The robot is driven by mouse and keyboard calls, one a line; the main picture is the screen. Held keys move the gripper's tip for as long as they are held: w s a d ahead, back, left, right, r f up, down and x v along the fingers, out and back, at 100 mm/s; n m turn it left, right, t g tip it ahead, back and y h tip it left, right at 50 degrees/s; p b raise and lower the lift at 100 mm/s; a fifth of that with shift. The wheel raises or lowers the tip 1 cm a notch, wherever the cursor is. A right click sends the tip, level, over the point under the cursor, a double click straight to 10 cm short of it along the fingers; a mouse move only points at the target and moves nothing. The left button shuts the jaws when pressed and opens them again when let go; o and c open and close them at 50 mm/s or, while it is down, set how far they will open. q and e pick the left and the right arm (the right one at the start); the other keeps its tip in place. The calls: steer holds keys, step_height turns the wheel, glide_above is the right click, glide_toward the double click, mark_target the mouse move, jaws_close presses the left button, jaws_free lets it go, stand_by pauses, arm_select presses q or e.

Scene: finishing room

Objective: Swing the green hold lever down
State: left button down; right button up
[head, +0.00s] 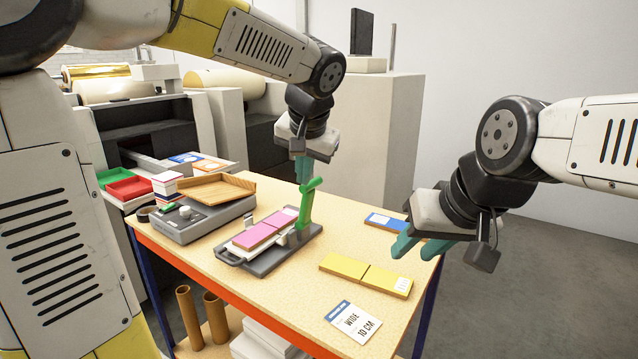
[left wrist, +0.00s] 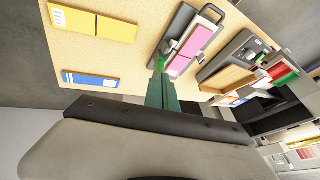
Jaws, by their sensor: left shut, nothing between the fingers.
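The green hold lever (head: 307,203) stands nearly upright at the back right end of a grey fixture (head: 268,262) on the table. Pink pads (head: 266,230) lie on the fixture. My left gripper (head: 303,180) is shut and empty, pointing down, its fingertips at the lever's top. Whether they touch it I cannot tell. In the left wrist view, the shut teal fingers (left wrist: 161,88) point toward the green lever (left wrist: 160,64), which they partly hide. My right gripper (head: 420,247) is over the table's right side, its teal fingers apart and empty.
Yellow pads (head: 366,274), a blue pad (head: 388,222) and a "WIDE 10 CM" card (head: 352,321) lie right of the fixture. A grey scale (head: 200,221) with a wooden tray (head: 217,189) stands left. The tabletop (head: 290,292) in front is clear.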

arm_select(q)
steer(key=w+d+m+t+y, duration=0.1)
steer(key=w+d, duration=0.5)
steer(key=d, duration=0.2)
steer(key=shift+d, duration=0.25)
steer(key=shift+w, duration=0.1)
glide_above(307, 202)
steer(key=s+d, duration=0.1)
steer(key=d, duration=0.3)
steer(key=shift+f, duration=3.95)
steer(key=shift+s+a, duration=0.1)
steer(key=shift+a, duration=0.1)
